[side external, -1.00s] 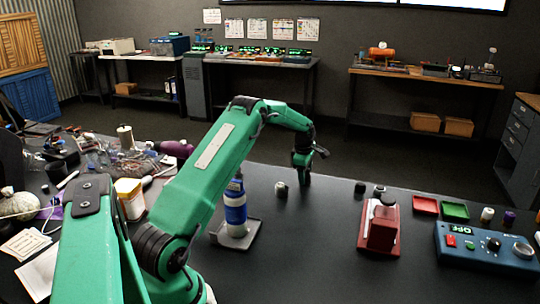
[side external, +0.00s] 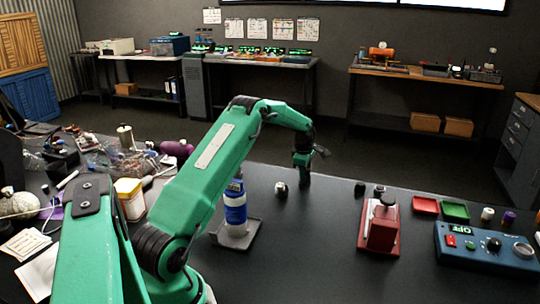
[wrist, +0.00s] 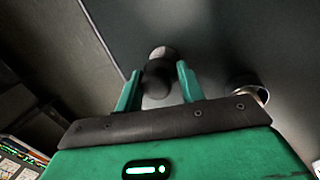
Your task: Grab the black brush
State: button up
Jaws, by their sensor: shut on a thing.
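A dark, short cylindrical thing with a greyish end, which I take to be the black brush (wrist: 157,76), sits between the two green fingers of my gripper (wrist: 158,70) in the wrist view. My gripper is shut on it. In the side external view my gripper (side external: 302,168) points down over the black table, near its far edge. The held thing is mostly hidden there, and I cannot tell whether it touches the table.
A small black-and-white round part (side external: 281,188) stands just left of my gripper. A blue-and-white bottle (side external: 235,205) stands on a grey base. A red device (side external: 380,225), red tray (side external: 425,205), green tray (side external: 455,211) and blue control box (side external: 487,250) are to the right.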

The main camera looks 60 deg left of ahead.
aim_at(308, 169)
jog(key=shift+r, duration=0.65)
jog(key=v, duration=0.3)
jog(key=shift+w+d+r, duration=0.1)
jog(key=shift+w, duration=0.2)
jog(key=d+r, duration=0.6)
jog(key=d, duration=0.5)
jog(key=shift+w+r, duration=0.25)
jog(key=shift+w, duration=0.1)
